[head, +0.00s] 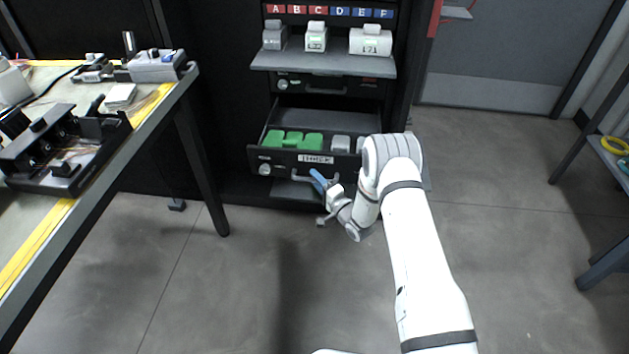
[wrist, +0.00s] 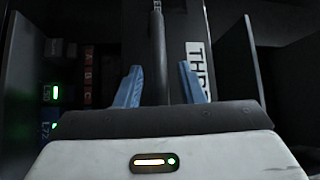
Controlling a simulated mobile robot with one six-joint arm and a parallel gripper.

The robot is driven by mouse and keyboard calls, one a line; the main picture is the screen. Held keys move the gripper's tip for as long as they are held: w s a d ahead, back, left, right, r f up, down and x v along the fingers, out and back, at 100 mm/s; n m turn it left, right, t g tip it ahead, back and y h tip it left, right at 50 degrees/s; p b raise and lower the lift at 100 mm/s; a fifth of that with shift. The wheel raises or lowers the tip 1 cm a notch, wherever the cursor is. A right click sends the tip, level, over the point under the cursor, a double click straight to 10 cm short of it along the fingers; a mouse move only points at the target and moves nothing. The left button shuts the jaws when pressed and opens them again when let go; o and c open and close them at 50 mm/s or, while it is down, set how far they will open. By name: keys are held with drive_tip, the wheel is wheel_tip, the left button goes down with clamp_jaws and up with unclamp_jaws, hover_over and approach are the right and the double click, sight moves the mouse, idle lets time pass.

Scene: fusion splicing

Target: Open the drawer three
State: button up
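The drawer with the label THREE (head: 316,159) stands pulled out of the dark cabinet, its inside showing from above. The label shows in part in the wrist view (wrist: 199,70), turned on its side. Its handle (head: 296,179) is a dark bar on the front. In the wrist view the bar (wrist: 158,50) runs between the two blue fingers of my gripper (wrist: 160,86). The fingers are apart, with a gap on each side of the bar. In the head view my gripper (head: 319,180) is at the drawer front, and my arm hides the drawer's right end.
Green boxes (head: 292,139) and grey ones (head: 341,144) lie in the drawer. A closed drawer (head: 325,86) and a shelf (head: 322,62) with labelled devices are above. A workbench (head: 150,105) stands left, a table (head: 612,165) right. The floor before the cabinet is clear.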

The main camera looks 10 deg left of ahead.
drive_tip(key=p+v, duration=0.2)
drive_tip(key=v, duration=0.6)
drive_tip(key=shift+w, duration=0.1)
idle(0.3)
